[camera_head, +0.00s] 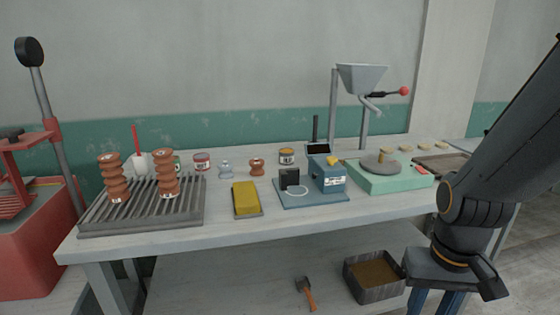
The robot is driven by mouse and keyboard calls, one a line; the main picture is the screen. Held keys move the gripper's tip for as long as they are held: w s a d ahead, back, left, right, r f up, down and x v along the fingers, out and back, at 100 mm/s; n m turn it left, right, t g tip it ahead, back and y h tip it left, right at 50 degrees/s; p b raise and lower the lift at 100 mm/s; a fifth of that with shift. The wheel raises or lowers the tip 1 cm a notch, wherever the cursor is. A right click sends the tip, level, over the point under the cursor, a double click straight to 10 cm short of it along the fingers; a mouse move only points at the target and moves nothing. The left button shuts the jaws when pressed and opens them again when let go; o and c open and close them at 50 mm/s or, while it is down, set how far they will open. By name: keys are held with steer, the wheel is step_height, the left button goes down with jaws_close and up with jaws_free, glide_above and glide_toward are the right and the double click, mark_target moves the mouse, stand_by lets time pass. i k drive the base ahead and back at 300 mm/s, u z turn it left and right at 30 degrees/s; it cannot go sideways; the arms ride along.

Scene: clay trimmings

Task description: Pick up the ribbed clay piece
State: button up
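Two tall ribbed brown clay pieces stand upright on a dark slatted rack (190,215) at the left of the bench: a left one (115,180) and a right one (166,172), each with a small white label. A smaller ribbed brown piece (257,167) stands on the bench behind the yellow block. I cannot tell which of these the task names. My gripper (455,268) is at the lower right, in front of the bench's right end and far from the clay pieces.
On the bench (330,213) are a yellow block (245,199), a blue device (328,175), a green turntable unit (390,179) and a hopper stand (362,80). Small jars stand behind the rack. A red press (30,235) is at left. A bin (372,290) and hammer (307,292) lie below.

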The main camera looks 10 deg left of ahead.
mark_target(167, 184)
steer(key=u, duration=1.55)
steer(key=k, duration=0.4)
steer(key=u, duration=1.45)
steer(key=i, duration=0.75)
steer(key=z, duration=0.65)
steer(key=i, duration=0.6)
steer(key=z, duration=0.65)
